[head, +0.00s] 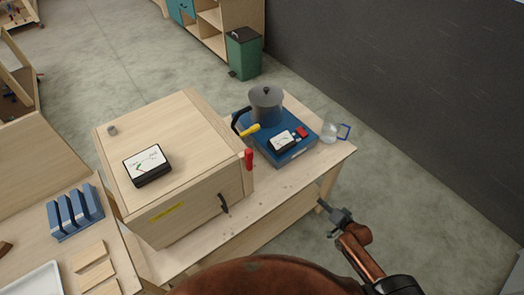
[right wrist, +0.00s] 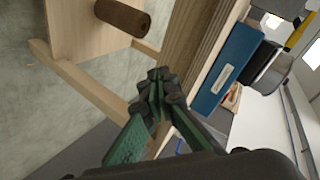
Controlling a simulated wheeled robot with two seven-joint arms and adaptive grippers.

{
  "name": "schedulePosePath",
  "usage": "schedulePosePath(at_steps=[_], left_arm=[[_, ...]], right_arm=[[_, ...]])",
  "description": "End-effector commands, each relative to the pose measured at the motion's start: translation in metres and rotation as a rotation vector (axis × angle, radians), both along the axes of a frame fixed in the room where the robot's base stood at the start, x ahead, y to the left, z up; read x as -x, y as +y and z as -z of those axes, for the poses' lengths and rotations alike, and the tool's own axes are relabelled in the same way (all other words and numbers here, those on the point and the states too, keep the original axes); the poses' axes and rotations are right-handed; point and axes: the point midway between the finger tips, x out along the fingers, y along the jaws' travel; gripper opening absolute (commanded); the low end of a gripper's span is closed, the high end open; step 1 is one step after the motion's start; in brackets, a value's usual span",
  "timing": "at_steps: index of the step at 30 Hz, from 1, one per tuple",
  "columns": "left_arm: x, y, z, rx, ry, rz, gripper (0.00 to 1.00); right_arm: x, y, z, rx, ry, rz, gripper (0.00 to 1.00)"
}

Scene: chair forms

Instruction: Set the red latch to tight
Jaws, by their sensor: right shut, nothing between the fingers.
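The red latch (head: 249,159) is a short red handle, roughly upright, at the right front edge of the large wooden box (head: 190,215) on the table. I cannot tell its exact setting. A dark handle (head: 224,203) sits lower on the box's front, near a yellow label (head: 166,212). My right gripper (head: 338,216) is off the table's right front edge, well right of and below the latch, with nothing in it. In the right wrist view its fingers (right wrist: 158,88) are together and empty, by the table edge. The latch is not recognisable there. My left gripper is out of view.
A blue unit (head: 268,150) with a pot (head: 266,104), yellow-tipped handle (head: 250,129) and gauge (head: 283,139) stands right of the box. Floor on the right is clear.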

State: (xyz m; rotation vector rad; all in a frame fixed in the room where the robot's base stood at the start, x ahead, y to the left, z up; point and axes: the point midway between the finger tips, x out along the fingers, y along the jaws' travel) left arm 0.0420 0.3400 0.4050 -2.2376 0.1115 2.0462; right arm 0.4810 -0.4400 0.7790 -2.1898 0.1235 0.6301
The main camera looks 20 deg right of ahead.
Motion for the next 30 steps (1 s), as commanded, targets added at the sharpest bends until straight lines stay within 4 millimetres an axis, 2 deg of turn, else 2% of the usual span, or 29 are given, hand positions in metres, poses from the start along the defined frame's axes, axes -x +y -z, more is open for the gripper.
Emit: schedulePosePath(at_steps=[1,2,3,6,9,12,15,18,30], left_arm=[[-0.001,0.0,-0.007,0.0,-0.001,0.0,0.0],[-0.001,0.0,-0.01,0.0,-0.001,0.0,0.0],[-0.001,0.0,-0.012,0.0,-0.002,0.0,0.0],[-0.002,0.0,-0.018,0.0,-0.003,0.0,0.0],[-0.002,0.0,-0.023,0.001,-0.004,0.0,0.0],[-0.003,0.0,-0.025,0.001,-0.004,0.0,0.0],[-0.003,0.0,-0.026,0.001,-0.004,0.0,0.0],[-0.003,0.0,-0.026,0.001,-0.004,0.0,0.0],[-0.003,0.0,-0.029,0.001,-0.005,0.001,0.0]], right_arm=[[-0.021,0.016,-0.064,-0.092,-0.075,-0.017,0.0],[-0.03,0.027,-0.096,-0.154,-0.109,-0.026,0.0],[-0.038,0.044,-0.137,-0.238,-0.148,-0.044,0.0],[-0.045,0.088,-0.227,-0.428,-0.212,-0.106,0.0],[-0.038,0.129,-0.295,-0.582,-0.233,-0.175,0.0],[-0.028,0.158,-0.338,-0.688,-0.231,-0.228,0.0],[-0.02,0.174,-0.36,-0.745,-0.225,-0.259,0.0],[-0.017,0.179,-0.367,-0.765,-0.223,-0.269,0.0],[-0.023,0.182,-0.368,-0.765,-0.224,-0.267,0.0]])
